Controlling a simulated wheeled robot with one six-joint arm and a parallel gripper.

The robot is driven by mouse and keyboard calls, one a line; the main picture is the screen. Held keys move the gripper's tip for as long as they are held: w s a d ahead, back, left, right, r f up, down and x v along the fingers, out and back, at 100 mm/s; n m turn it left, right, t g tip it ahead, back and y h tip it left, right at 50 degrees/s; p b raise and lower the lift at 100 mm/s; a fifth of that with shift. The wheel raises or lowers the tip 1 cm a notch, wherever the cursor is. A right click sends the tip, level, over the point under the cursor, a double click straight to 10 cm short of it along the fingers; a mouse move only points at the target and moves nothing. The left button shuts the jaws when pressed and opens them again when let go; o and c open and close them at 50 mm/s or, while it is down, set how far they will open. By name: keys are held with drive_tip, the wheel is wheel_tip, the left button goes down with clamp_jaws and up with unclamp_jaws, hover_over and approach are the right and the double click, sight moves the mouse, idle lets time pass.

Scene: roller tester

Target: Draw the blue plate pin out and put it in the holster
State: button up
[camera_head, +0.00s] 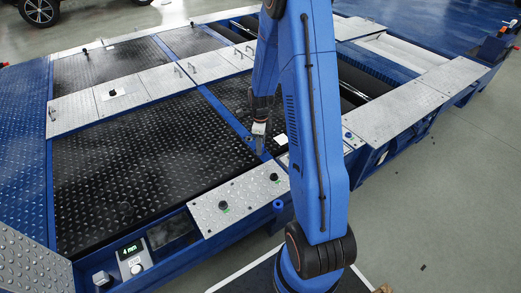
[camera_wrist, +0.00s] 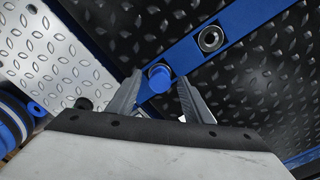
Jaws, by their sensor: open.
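The blue plate pin (camera_wrist: 160,77) shows in the wrist view as a round blue head on a blue frame bar (camera_wrist: 190,55). My gripper (camera_wrist: 157,90) is open, with one finger on each side of the pin head. I cannot tell whether the fingers touch it. In the head view my gripper (camera_head: 261,153) points down over the blue bar between the dark tread plates, and the pin is not clearly visible there. A short upright blue cylinder (camera_head: 279,207) stands at the silver plate's edge. I cannot tell whether it is the holster.
A dark-ringed hole (camera_wrist: 211,39) lies further along the bar in the wrist view. A silver tread plate (camera_head: 240,203) with dark knobs stands in front. A control box (camera_head: 133,260) reads "4 mm". Dark tread plates (camera_head: 150,165) spread to the left.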

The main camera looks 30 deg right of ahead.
clamp_jaws()
wheel_tip(320, 180, up, 10)
idle(0.8)
drive_tip(key=c, duration=1.1)
unclamp_jaws()
clamp_jaws()
drive_tip(key=shift+s, duration=0.1)
